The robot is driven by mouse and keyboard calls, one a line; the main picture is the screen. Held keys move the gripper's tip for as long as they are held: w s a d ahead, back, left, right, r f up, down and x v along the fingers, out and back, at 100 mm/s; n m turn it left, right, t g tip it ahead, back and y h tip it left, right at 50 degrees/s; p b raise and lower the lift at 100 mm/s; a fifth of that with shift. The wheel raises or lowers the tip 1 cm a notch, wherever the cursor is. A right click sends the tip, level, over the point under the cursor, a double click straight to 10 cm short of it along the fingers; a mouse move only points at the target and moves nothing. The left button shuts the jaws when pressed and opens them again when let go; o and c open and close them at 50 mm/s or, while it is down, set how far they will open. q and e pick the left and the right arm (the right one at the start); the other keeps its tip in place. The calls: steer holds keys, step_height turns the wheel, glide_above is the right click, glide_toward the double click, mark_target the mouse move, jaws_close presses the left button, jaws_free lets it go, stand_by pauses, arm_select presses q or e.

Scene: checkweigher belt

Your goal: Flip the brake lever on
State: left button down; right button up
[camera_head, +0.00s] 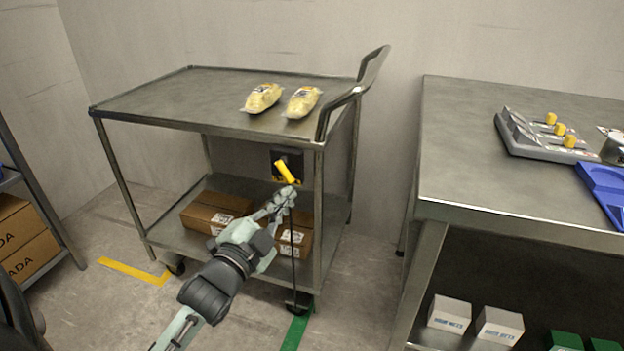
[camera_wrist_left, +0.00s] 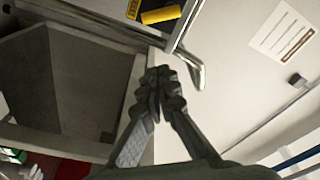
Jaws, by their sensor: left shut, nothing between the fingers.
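The brake lever (camera_head: 285,172) is a yellow handle on a dark plate (camera_head: 290,158) under the top of the steel cart (camera_head: 180,107), at its right end. In the head view the handle slants, its upper end to the left. My left gripper (camera_head: 290,193) is shut and empty, just below the lever's lower end in the picture; I cannot tell whether they touch. In the left wrist view the yellow lever (camera_wrist_left: 161,15) is at the top, beyond and apart from the shut fingertips (camera_wrist_left: 158,75). My right gripper is not in view.
Two yellow packs (camera_head: 262,98) lie on the cart's top, and cardboard boxes (camera_head: 216,211) on its lower shelf. The cart's push handle (camera_head: 352,92) rises at its right end. A steel table (camera_head: 470,150) stands to the right, with a floor gap between.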

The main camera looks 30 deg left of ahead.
mark_target(286, 170)
arm_select(q)
steer(key=shift+r, duration=0.1)
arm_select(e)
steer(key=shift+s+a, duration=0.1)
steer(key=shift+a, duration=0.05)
arm_select(q)
steer(key=w+a, duration=0.1)
steer(key=w, duration=0.2)
steer(key=w+a, duration=0.1)
steer(key=w, duration=0.2)
steer(key=w+a+f, duration=0.1)
steer(key=w, duration=0.2)
steer(key=shift+a+p, duration=0.1)
steer(key=shift+p, duration=0.2)
steer(key=shift+s+a+f, duration=0.25)
steer(key=shift+s+a, duration=0.05)
steer(key=shift+a, duration=0.2)
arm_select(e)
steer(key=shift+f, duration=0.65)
